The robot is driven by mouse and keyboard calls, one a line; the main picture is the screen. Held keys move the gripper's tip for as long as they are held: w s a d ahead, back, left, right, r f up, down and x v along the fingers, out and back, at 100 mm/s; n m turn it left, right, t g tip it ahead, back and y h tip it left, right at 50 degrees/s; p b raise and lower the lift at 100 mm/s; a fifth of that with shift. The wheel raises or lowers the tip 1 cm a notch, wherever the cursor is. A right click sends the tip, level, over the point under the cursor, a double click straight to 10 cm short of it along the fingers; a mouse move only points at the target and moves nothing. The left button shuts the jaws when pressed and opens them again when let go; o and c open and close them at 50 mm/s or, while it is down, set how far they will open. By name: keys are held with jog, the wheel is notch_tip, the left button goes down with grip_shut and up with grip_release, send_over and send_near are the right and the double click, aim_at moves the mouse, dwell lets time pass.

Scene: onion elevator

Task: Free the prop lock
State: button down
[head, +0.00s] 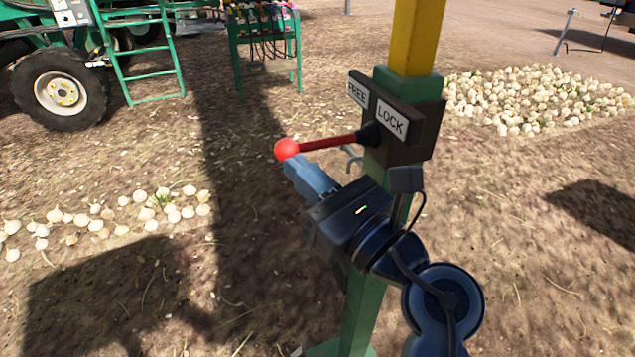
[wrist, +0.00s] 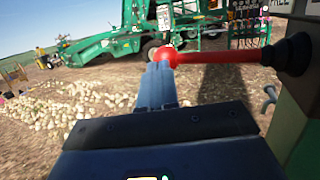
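The prop lock lever has a red ball knob (head: 287,149) on a red rod (head: 328,143) that runs to a black pivot (head: 369,136) on a green post (head: 372,270). The lever points left, nearly level, below the FREE label (head: 357,93) and the LOCK label (head: 391,121). My gripper (head: 294,166) is just below the knob, its blue fingers side by side with no gap showing. In the wrist view the fingertips (wrist: 160,67) reach up to the knob (wrist: 168,57), which shows just beyond them. I cannot tell whether they touch it.
A grey hook-like fitting (head: 352,158) sticks out of the post beneath the lever. The post's upper part is yellow (head: 417,35). A green machine with a wheel (head: 62,91) and ladder (head: 148,60), a green stand (head: 264,45) and onion piles (head: 540,98) stand farther off.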

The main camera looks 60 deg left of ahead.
jog(key=a+m+t+p, duration=0.1)
jog(key=a+t, duration=0.1)
jog(key=a, duration=0.1)
jog(key=shift+a+t, duration=0.1)
jog(key=shift+t, duration=0.2)
jog(key=d+f+b, duration=0.1)
jog(key=d, duration=0.6)
jog(key=shift+w+d+f+m, duration=0.15)
jog(key=shift+d+f+m, duration=0.15)
jog(key=shift+d, duration=0.1)
